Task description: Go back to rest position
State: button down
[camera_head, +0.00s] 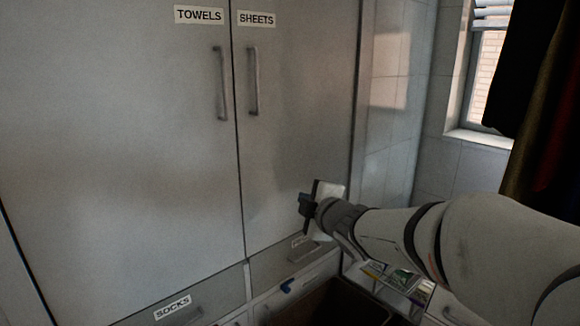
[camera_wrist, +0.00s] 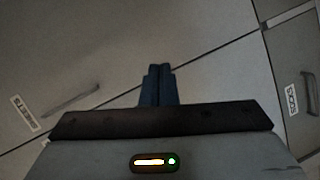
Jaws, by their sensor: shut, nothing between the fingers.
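My gripper (camera_head: 306,204) is held out in front of the lower part of the cabinet's right door, at the end of my arm, which reaches in from the right. In the wrist view my gripper (camera_wrist: 159,70) has its two dark fingers together with nothing between them. The grey cabinet doors carry the labels TOWELS (camera_head: 199,15) and SHEETS (camera_head: 256,19), and both look shut. The SHEETS label also shows tilted at the left of the wrist view (camera_wrist: 24,113).
Below the doors is a drawer labelled SOCKS (camera_head: 172,308). An open drawer or bin (camera_head: 335,305) lies low under my arm, its contents hidden. Small colourful packets (camera_head: 402,279) are beside it. A window (camera_head: 487,75) and dark hanging cloth (camera_head: 545,120) are at right.

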jog(key=s+d+f+m+g+h+p, duration=0.45)
jog(key=s+d+m+h, duration=0.25)
jog(key=s+d+m, duration=0.55)
jog(key=s+f+m+g, duration=0.2)
jog(key=s+m+g, duration=0.1)
jog(key=s, duration=0.4)
jog(key=s+d+f+m+g+p, duration=0.1)
jog(key=s+f+m+g, duration=0.1)
jog(key=s, duration=0.6)
jog(key=shift+m+g+y, duration=0.3)
jog(key=shift+m+g, duration=0.55)
jog(key=shift+g, duration=0.2)
